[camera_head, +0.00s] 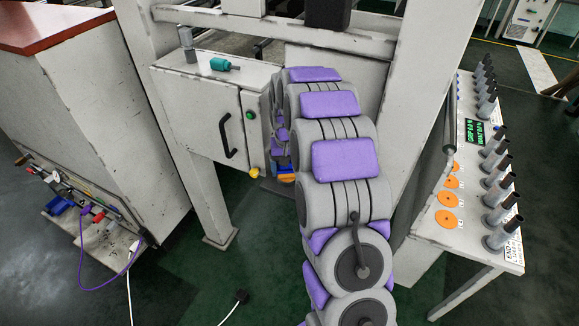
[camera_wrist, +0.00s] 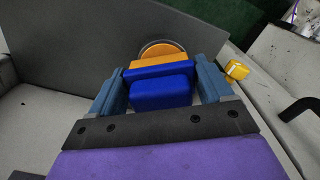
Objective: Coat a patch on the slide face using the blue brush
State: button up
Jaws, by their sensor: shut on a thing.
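The blue brush (camera_wrist: 160,93) is between the two blue-grey fingers of my gripper (camera_wrist: 158,76), which is shut on it. Its blue block has an orange strip along the far side. A rounded orange shape with a grey rim (camera_wrist: 163,48) shows just beyond it. In the head view the brush's blue part (camera_head: 284,168) shows low beside the cabinet, with orange below it; my arm hides most of my gripper. A flat dark grey surface (camera_wrist: 70,50) lies ahead in the wrist view. I cannot tell whether it is the slide face or whether the brush touches it.
A white cabinet (camera_head: 205,115) with a black handle (camera_head: 228,138) and yellow knob (camera_head: 253,171) stands close left of my gripper. A teal-handled item (camera_head: 225,64) lies on it. Frame posts flank my arm. A right-hand bench (camera_head: 450,230) holds several pegs and orange discs.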

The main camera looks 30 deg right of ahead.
jog(key=shift+a, duration=0.5)
jog(key=shift+r, duration=0.25)
jog(key=shift+d+r+p, duration=0.3)
jog(key=shift+r+p, duration=0.1)
jog(key=shift+r, duration=0.35)
jog(key=shift+d+r+p, duration=0.3)
jog(key=shift+r+p, duration=0.05)
jog(key=shift+r, duration=0.35)
jog(key=shift+w+a+r+p, duration=0.1)
jog(key=shift+a+r+p, duration=0.15)
jog(key=shift+r, duration=0.4)
jog(key=shift+a+r+p, duration=0.2)
jog(key=shift+r, duration=1)
jog(key=shift+d, duration=0.15)
jog(key=shift+d+f, duration=0.1)
jog(key=shift+d, duration=0.05)
